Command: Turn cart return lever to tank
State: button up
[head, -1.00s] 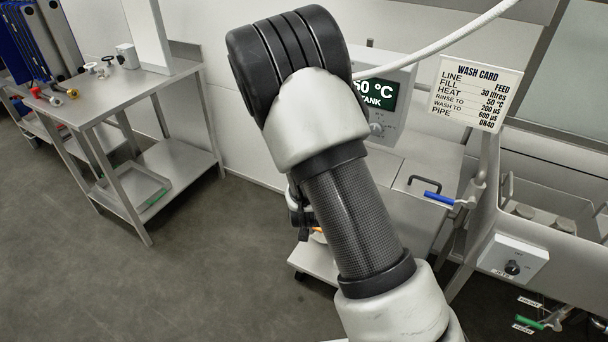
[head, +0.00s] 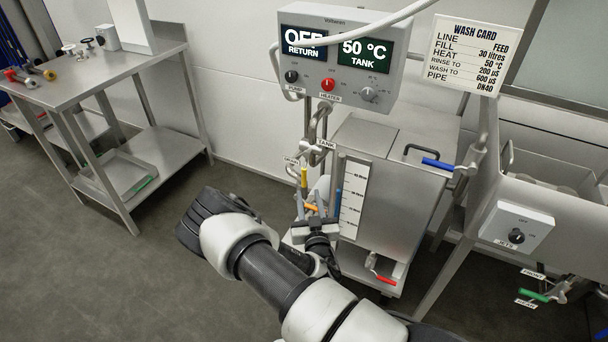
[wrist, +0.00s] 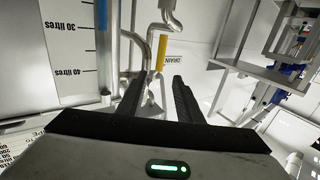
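A yellow lever (head: 304,179) stands about upright on the pipework at the left side of the steel cart tank (head: 392,190). A TANK label (head: 326,145) is above it and a DRAIN label (head: 291,161) at its upper left. In the wrist view the yellow lever (wrist: 161,52) shows beyond the fingertips, with the DRAIN label (wrist: 181,56) just right of it. My gripper (wrist: 160,78) is open, with nothing seen between its fingers. In the head view my gripper (head: 310,200) is just below the yellow lever; contact cannot be told.
A control box (head: 342,60) above reads OFF for return and 50 °C for tank. An orange piece (head: 311,208) is close to my fingers. A red lever (head: 385,280) is low on the cart, and a blue lever (head: 437,164) is right. A steel table (head: 105,75) stands left.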

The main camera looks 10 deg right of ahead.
aim_at(304, 174)
jog(key=w, duration=0.4)
jog(key=w+b, duration=0.1)
jog(key=w, duration=0.7)
jog(key=shift+w+d+b, duration=0.1)
jog(key=shift+d+b, duration=0.15)
jog(key=shift+b, duration=0.15)
grip_shut()
